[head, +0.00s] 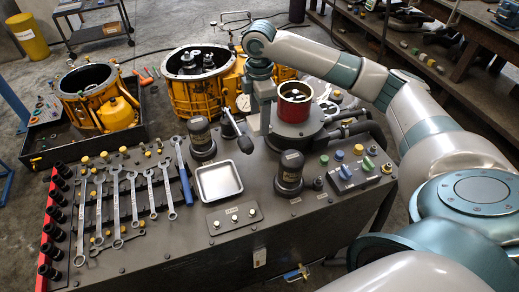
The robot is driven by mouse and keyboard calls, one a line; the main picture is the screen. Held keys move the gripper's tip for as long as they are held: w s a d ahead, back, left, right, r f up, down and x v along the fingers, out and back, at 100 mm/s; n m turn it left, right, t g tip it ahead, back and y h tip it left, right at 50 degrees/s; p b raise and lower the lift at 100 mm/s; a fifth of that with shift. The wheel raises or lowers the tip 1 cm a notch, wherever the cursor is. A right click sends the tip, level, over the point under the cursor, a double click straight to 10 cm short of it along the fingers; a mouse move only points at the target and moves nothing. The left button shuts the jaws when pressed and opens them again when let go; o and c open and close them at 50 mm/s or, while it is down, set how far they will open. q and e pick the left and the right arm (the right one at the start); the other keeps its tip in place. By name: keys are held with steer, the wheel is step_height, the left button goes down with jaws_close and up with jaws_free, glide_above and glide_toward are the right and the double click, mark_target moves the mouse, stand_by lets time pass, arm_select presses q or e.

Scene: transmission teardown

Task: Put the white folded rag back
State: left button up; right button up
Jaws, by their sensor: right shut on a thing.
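My right arm comes in from the right and bends down over the back of the bench. I cannot make out the white folded rag anywhere in view. My left gripper is not in view.
The dark bench holds a row of wrenches (134,198), a shallow metal tray (219,182), black cylinders (289,173) and a button box (352,172). Yellow housings (196,93) stand behind. A shelf (450,80) is at right. Little bench top is free.

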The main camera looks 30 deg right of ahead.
step_height(320, 180, down, 10)
steer(key=shift+r+p, duration=0.1)
steer(key=shift+p, duration=1)
steer(key=shift+f+p, duration=0.6)
steer(key=shift+f, duration=1.7)
steer(key=o, duration=0.9)
steer(key=shift+o, duration=0.2)
steer(key=shift+r, duration=0.15)
step_height(320, 180, up, 10)
steer(key=b, duration=0.3)
steer(key=shift+r, duration=0.9)
